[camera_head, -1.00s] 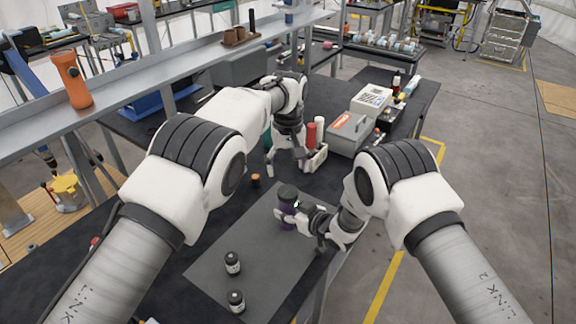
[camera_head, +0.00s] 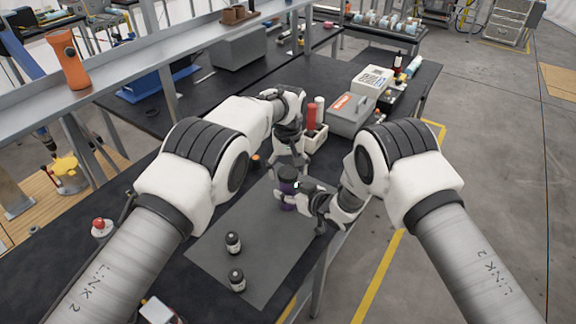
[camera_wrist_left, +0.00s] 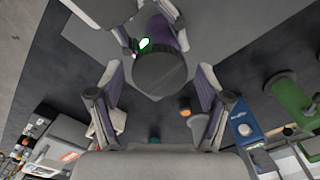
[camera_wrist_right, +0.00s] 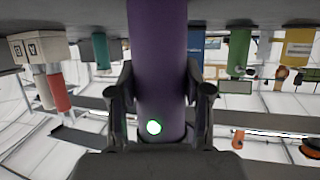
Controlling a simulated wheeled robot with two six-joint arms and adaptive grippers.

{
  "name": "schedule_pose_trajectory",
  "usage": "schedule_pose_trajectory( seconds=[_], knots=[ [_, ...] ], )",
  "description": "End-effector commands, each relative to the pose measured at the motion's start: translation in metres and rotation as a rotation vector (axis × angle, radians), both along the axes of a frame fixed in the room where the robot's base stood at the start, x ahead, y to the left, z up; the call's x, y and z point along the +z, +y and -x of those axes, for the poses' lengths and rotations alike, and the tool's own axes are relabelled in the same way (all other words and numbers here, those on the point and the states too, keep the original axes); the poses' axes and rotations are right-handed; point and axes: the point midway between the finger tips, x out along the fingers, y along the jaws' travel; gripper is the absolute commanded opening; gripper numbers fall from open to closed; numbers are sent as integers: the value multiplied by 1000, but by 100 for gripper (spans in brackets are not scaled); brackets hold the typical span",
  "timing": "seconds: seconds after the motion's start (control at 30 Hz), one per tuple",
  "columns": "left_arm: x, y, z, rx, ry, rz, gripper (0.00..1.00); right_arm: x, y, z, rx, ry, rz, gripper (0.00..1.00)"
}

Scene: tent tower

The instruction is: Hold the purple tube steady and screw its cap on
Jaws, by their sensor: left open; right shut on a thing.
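The purple tube (camera_head: 288,201) stands upright above the grey mat, and it fills the middle of the right wrist view (camera_wrist_right: 158,60). My right gripper (camera_head: 291,193) is shut on it from the right side. A dark round cap (camera_head: 288,174) sits at the tube's top; it shows from above in the left wrist view (camera_wrist_left: 160,74). I cannot tell how tightly it sits. My left gripper (camera_head: 290,164) is open, pointing down over the tube's top. Its fingers (camera_wrist_left: 160,82) stand on either side of the cap, with visible gaps.
Two small dark bottles (camera_head: 233,243) (camera_head: 237,279) stand on the grey mat (camera_head: 255,220). A white holder (camera_head: 314,139) with a red bottle (camera_head: 311,118) and a grey box (camera_head: 351,114) stand behind. A small orange-topped item (camera_head: 255,161) is left of my left gripper.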

Motion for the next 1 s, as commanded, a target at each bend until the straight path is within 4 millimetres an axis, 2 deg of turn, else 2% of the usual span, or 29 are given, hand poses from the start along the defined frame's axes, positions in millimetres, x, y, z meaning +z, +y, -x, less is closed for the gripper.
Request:
schedule_pose_trajectory(
  seconds=[0.07, 0.2, 0.23, 0.57, 0.6, 0.63, 0.67, 1.0],
  knots=[
    [0, 0, 0, 0, 0, 0, 74, -4, 0, 2, 0, 7, 3, 0],
    [0, 0, 0, 0, 0, 0, 24, -4, 0, 2, 1, 7, 3, 0],
    [0, 0, 0, 0, 0, 0, 15, -4, 0, 2, 1, 7, 3, 0],
    [0, 0, 0, -10, 1, 0, 15, -4, 0, 2, 1, 7, 3, 0],
    [-1, 0, 0, -10, 1, 0, 71, -4, 0, 2, 1, 7, 3, 0],
    [0, 0, 0, -10, 1, 0, 81, -4, 0, 2, 1, 7, 3, 0],
    [0, 0, 0, -10, 1, 0, 86, -4, 0, 2, 1, 7, 3, 0],
    [2, 0, 0, -10, 0, 0, 86, -4, 0, 2, 0, 7, 3, 0]
  ],
)
